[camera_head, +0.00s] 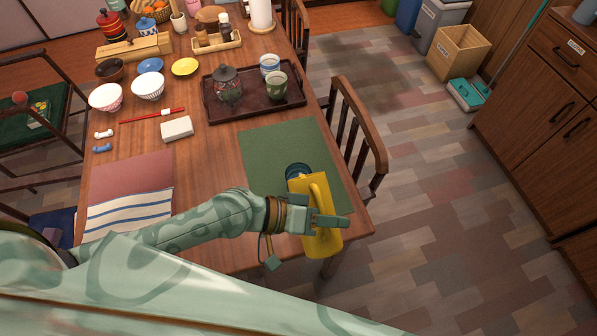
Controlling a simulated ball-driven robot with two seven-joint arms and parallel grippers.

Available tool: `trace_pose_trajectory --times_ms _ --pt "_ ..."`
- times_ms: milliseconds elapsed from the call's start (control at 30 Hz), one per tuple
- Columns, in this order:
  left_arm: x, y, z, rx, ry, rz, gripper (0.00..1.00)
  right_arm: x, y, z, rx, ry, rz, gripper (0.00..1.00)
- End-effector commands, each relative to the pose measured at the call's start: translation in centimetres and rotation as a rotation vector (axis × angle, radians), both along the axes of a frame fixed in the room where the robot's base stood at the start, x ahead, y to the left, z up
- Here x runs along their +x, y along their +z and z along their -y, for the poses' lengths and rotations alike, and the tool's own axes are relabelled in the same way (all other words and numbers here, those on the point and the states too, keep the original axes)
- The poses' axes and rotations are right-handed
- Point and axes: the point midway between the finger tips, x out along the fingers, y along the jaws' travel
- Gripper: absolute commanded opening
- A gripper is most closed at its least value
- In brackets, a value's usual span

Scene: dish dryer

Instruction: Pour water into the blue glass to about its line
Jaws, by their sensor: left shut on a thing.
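A yellow pitcher (312,190) with a handle is in my left gripper (325,222), above the front right corner of the table. The gripper is shut on it. The blue glass (296,170) stands on the green mat (278,137), just behind the pitcher's top end. The pitcher covers much of the glass, so its line and any water in it are hidden. I cannot tell whether the pitcher touches the glass. My right gripper is not in view.
A dark tray (232,116) with a teapot (228,84) and cups stands behind the mat. A white block (177,128), bowls and a striped cloth (130,211) lie to the left. A wooden chair (357,137) is close on the right.

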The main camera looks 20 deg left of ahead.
Motion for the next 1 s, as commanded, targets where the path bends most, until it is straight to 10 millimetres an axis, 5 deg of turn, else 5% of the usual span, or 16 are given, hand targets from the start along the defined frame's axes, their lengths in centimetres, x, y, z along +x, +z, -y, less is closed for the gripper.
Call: trace_pose_trajectory --times_ms 1000 --pt "0.2 0.54 -0.08 -0.019 0.0 -0.023 0.0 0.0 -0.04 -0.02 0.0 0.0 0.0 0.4"
